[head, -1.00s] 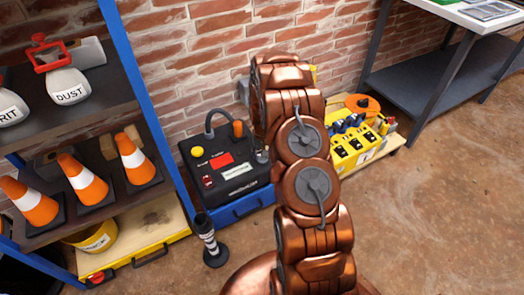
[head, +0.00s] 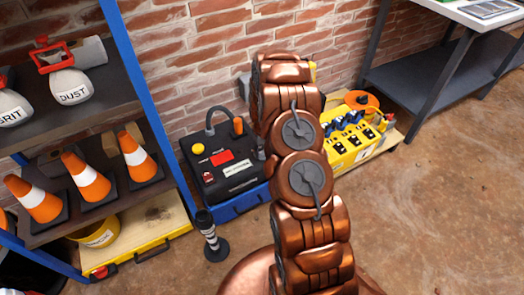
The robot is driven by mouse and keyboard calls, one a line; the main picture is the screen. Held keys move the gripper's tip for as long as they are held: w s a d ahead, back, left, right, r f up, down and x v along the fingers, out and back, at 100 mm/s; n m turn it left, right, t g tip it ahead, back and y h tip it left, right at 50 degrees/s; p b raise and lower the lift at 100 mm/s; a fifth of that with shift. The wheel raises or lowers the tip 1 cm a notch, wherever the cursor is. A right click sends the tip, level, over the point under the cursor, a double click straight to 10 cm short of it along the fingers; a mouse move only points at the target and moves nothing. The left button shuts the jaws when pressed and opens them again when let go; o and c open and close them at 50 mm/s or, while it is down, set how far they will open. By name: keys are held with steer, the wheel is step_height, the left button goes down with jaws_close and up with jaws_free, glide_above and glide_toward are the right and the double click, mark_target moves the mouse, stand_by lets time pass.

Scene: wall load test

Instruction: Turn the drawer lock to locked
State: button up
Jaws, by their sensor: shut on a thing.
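A yellow drawer (head: 150,252) sits at the bottom of the blue-framed shelf at the lower left, with a dark handle on its front. A small red knob (head: 102,271) on a dark mount is at the left of that front; it may be the drawer lock, but its setting is too small to read. My copper arm rises through the middle of the view, well to the right of this knob. My gripper is hidden behind the arm, so its jaws and anything in them do not show.
Orange cones (head: 85,178) and sacks (head: 70,87) fill the shelf. A black control box (head: 222,165) on a blue base, a striped post (head: 211,240) and a yellow box (head: 345,152) stand near the brick wall. The floor (head: 455,215) at right is clear.

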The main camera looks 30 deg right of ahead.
steer(key=o, duration=1.1)
steer(key=shift+o, duration=0.2)
steer(key=shift+r, duration=0.1)
step_height(320, 180, up, 12)
stand_by(0.4)
